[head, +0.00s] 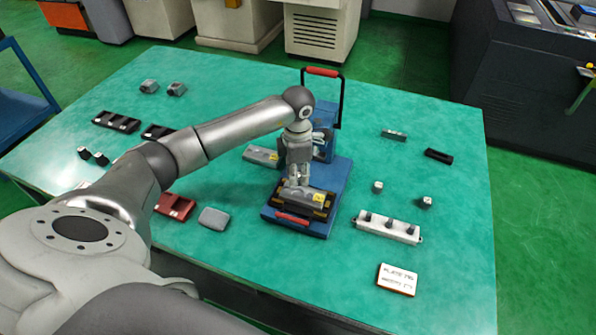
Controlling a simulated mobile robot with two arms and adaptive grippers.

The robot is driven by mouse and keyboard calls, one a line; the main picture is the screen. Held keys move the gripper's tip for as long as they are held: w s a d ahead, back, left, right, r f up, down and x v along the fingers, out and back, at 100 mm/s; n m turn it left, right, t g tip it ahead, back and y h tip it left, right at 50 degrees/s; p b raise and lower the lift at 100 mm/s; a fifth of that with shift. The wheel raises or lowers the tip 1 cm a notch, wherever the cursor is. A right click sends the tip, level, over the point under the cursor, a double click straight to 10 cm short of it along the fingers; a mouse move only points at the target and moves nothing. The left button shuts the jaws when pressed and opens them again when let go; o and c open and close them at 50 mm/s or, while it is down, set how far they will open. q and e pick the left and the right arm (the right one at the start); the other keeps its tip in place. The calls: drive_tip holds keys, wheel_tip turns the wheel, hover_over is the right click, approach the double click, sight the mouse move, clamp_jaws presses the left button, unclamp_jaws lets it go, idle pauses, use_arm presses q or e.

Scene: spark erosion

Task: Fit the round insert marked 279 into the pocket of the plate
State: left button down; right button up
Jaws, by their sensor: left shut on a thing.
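My left gripper (297,183) points down over the front of the blue carrier (339,172). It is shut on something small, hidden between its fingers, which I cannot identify. Directly under the fingertips a grey block with a yellow label (305,197) lies in a dark holder on the carrier. It may be the plate, but its pocket does not show. I cannot tell whether the fingertips touch it. No marking 279 is legible on any part. A small round-looking part (377,187) and another (425,202) stand apart on the right. My right gripper is not in view.
A similar grey block (262,156) lies left of the carrier, whose tall handle (323,71) rises at the back. A white rack with dark knobs (388,228) and a lettered card (397,279) are at right. Red (175,205) and black trays (116,121) lie left. The green table's right edge is clear.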

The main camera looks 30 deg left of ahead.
use_arm(q)
drive_tip(key=shift+f+b, duration=1.1)
drive_tip(key=shift+f, duration=0.85)
drive_tip(key=shift+f+b, duration=0.55)
drive_tip(key=shift+f, duration=0.05)
drive_tip(key=shift+f, duration=0.1)
drive_tip(key=c, duration=1.1)
unclamp_jaws()
drive_tip(key=shift+c, duration=0.2)
wheel_tip(320, 180, up, 12)
